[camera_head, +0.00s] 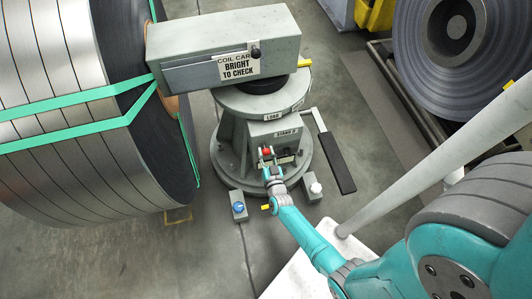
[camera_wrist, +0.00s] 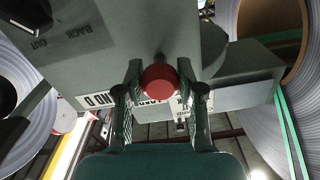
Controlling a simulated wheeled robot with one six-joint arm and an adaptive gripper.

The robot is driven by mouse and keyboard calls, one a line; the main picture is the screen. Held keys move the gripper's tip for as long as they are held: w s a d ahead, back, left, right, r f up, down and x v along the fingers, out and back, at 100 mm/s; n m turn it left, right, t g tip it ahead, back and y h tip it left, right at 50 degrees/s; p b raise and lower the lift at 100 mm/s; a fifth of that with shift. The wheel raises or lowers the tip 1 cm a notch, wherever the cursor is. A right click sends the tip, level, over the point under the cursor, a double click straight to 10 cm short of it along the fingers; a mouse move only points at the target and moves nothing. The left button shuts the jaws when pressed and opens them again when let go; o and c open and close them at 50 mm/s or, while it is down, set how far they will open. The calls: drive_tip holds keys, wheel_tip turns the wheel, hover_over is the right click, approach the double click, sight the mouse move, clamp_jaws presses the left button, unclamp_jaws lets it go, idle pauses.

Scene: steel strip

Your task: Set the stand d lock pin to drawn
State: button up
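My gripper (camera_head: 267,156) is at the knob, one finger on each side. In the wrist view the red knob (camera_wrist: 160,80) lies between the fingertips of my gripper (camera_wrist: 161,76). The fingers are very close to its sides; I cannot tell whether they touch. The pin's shaft is mostly hidden behind the knob.
A black-handled lever (camera_head: 335,160) hangs right of the pedestal. Small blocks with a blue knob (camera_head: 239,208) and a white knob (camera_head: 315,187) stand low in front. A large strapped steel coil (camera_head: 70,100) is on the left. A grey coil-car box (camera_head: 222,45) overhangs above.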

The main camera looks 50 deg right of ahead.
sight(266, 155)
clamp_jaws()
drive_tip(key=shift+s, duration=0.1)
drive_tip(key=shift+v, duration=2.1)
drive_tip(key=o, duration=0.7)
unclamp_jaws()
drive_tip(key=shift+a, duration=0.1)
drive_tip(key=shift+o, duration=0.2)
drive_tip(key=shift+s, duration=0.1)
